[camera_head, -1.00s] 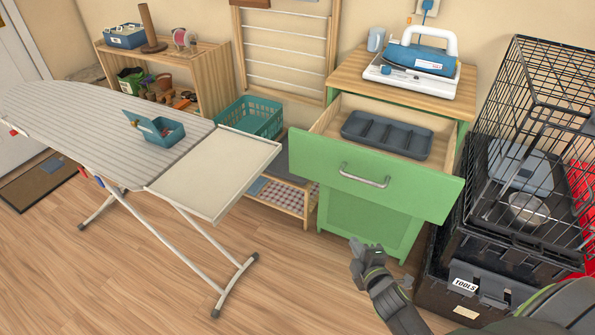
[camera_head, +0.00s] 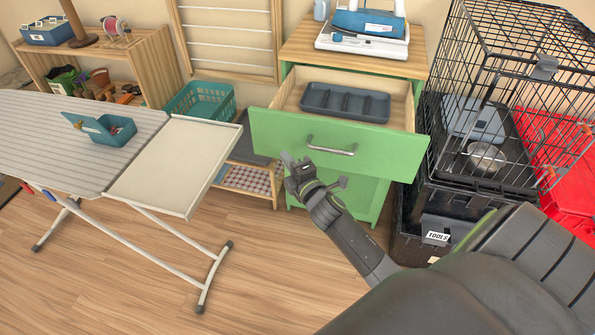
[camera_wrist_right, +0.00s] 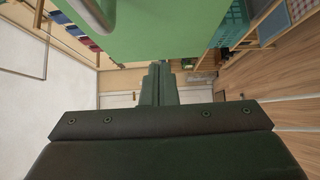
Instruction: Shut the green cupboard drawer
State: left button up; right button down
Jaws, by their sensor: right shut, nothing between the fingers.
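The green cupboard drawer (camera_head: 385,148) stands pulled out from the green cupboard (camera_head: 362,196), with a silver bar handle (camera_head: 331,147) on its front. A dark grey divided tray (camera_head: 345,101) lies inside it. My right gripper (camera_head: 289,160) is shut and empty, in front of the lower left part of the drawer front in the head view. I cannot tell whether it touches the drawer. In the right wrist view the shut fingers (camera_wrist_right: 157,84) point ahead, and a green panel (camera_wrist_right: 150,30) fills the top middle. My left gripper is not in view.
An ironing board (camera_head: 170,165) stands at the left. A black wire cage (camera_head: 500,90) sits on a black tool box (camera_head: 437,228) right of the cupboard. A teal basket (camera_head: 203,103) and a low shelf (camera_head: 247,180) are left of the cupboard.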

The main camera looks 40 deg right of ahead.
jog(key=w+d, duration=0.2)
jog(key=d, duration=0.1)
jog(key=shift+w+f+b, duration=0.1)
jog(key=shift+w+b, duration=0.2)
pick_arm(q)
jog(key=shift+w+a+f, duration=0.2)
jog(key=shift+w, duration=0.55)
pick_arm(e)
jog(key=shift+w, duration=0.1)
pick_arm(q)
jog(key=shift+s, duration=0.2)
